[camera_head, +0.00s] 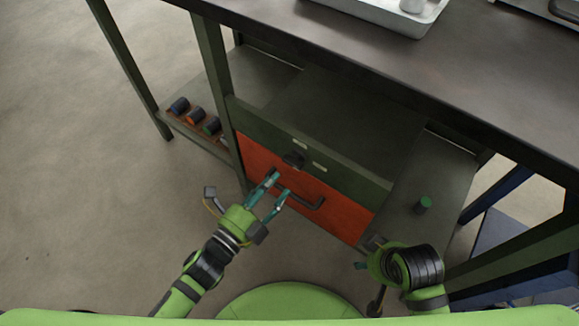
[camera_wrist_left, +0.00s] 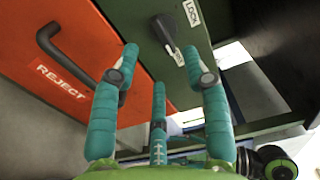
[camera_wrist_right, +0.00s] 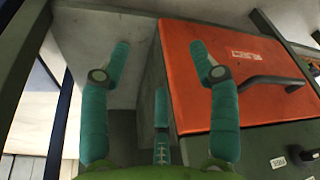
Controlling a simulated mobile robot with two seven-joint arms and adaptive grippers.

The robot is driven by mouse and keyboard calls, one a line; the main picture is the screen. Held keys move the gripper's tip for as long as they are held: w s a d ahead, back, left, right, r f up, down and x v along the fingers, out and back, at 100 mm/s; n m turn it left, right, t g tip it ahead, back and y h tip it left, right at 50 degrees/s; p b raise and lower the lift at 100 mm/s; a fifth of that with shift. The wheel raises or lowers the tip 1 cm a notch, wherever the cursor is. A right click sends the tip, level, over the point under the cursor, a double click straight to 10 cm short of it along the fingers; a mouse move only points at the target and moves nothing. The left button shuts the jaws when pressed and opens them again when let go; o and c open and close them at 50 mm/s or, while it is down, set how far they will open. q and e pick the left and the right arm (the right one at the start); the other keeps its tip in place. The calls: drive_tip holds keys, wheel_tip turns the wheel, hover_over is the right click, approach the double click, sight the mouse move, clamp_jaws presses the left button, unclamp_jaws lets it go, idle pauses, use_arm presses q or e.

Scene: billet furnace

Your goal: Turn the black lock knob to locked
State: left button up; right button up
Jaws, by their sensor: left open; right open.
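The black lock knob (camera_head: 293,160) sits on the dark green panel above the orange reject drawer (camera_head: 345,215). In the left wrist view the knob (camera_wrist_left: 165,34) lies between a LOCK label (camera_wrist_left: 191,13) and a second label (camera_wrist_left: 178,56) too small to read; its narrow end points toward the second label. My left gripper (camera_head: 279,184) is open and empty, in front of the drawer, with its fingertips just short of the knob and apart from it. My right gripper (camera_wrist_right: 159,50) is open and empty, at the drawer's right side; its fingers are mostly hidden in the head view.
A black bar handle (camera_head: 312,202) juts from the drawer close to my left fingers. Several coloured cylinders (camera_head: 195,116) sit on the left shelf. The table top (camera_head: 400,70) overhangs the cabinet. Floor at left is clear.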

sight(293, 162)
use_arm(q)
drive_tip(key=x, duration=0.6)
drive_tip(key=shift+w+d+b, duration=0.2)
drive_tip(key=shift+b, duration=0.25)
use_arm(e)
drive_tip(key=v, duration=0.3)
use_arm(q)
clamp_jaws()
